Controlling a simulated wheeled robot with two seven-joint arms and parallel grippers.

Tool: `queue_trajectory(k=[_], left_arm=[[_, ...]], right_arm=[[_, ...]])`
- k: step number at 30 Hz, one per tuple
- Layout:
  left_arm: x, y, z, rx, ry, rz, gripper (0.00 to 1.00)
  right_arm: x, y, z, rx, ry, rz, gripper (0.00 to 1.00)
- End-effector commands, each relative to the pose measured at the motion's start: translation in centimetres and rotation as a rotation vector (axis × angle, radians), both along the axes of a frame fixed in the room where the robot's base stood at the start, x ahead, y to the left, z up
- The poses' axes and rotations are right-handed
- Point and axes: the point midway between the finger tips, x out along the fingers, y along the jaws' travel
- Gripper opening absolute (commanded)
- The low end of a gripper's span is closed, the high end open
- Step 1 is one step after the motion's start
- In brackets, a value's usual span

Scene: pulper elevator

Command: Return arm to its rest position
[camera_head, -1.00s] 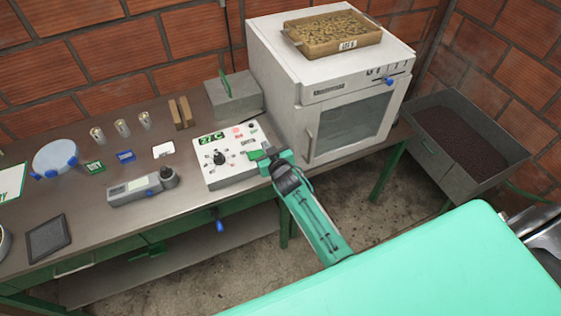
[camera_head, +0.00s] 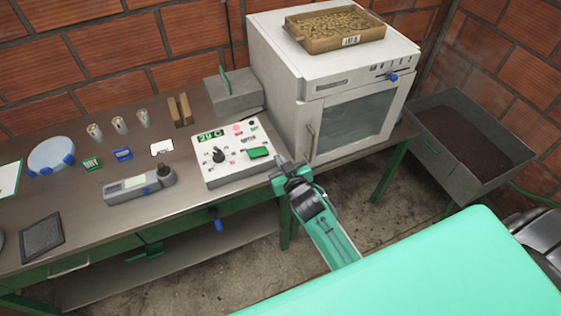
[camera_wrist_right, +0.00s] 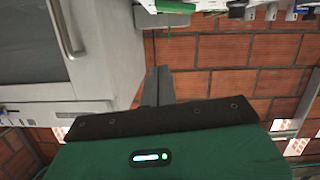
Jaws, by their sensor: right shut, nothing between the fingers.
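My right arm (camera_head: 328,228), green and black, reaches in from the lower right in the head view. Its gripper (camera_head: 279,162) is shut and empty, just right of the white control box (camera_head: 212,176) and in front of the white oven (camera_head: 290,88). A gap shows between it and the box's green button (camera_head: 258,152). In the right wrist view the closed grey fingers (camera_wrist_right: 157,84) have nothing between them. My left gripper is in neither view.
A steel bench (camera_head: 75,215) holds a grey handheld meter (camera_head: 138,185), a dark tablet (camera_head: 42,238) and several small cups. A tray of beans (camera_head: 335,45) sits on the oven. A grey bin (camera_head: 455,165) stands at right. Floor shows below the arm.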

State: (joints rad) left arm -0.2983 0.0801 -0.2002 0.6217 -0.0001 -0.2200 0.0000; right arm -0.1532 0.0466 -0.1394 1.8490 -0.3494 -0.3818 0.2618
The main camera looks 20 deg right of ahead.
Motion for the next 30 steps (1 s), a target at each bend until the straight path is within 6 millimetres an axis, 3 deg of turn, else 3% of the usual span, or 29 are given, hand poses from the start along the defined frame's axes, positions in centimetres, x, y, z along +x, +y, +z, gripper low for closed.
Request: queue_trajectory(k=[10,14,17,23,26,30], left_arm=[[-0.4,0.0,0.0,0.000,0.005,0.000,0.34],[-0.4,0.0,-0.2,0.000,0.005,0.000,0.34],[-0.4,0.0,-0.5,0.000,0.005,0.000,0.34],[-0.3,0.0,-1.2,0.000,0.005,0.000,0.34],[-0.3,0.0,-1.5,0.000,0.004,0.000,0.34],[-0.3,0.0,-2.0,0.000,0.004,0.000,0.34]], right_arm=[[0.0,0.0,-0.1,0.000,0.001,0.000,0.00],[-0.3,0.1,-2.6,-0.003,0.042,0.006,0.00],[-1.3,0.3,-7.7,-0.010,0.124,0.018,0.00],[-6.6,0.3,-21.9,-0.023,0.366,0.046,0.00],[-10.5,0.0,-28.5,-0.030,0.488,0.058,0.00],[-17.3,-0.5,-36.9,-0.036,0.657,0.071,0.00]])
